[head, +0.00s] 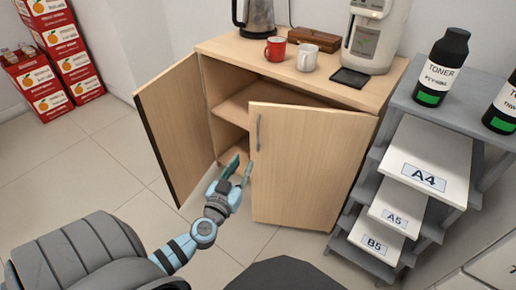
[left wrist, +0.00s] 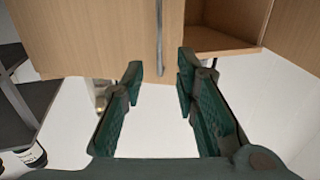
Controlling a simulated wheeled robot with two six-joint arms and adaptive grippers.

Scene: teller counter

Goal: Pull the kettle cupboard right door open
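The kettle cupboard is wooden. Its right door (head: 305,170) stands partly open, its free edge swung out from the front. The metal handle (head: 258,133) is near that free edge. The left door (head: 172,135) stands wide open. My left gripper (head: 240,170) is open and empty in front of the cupboard opening, beside the right door's free edge. In the left wrist view the handle (left wrist: 160,38) lines up with the gap between the open fingers (left wrist: 161,65), on the right door (left wrist: 90,40); contact is not visible. My right gripper is not in view.
A kettle (head: 256,17), red mug (head: 275,48), white mug (head: 307,57) and coffee machine (head: 376,38) stand on the cupboard top. A grey tray rack (head: 447,112) with toner bottles stands close on the right. Orange boxes (head: 63,45) are far left.

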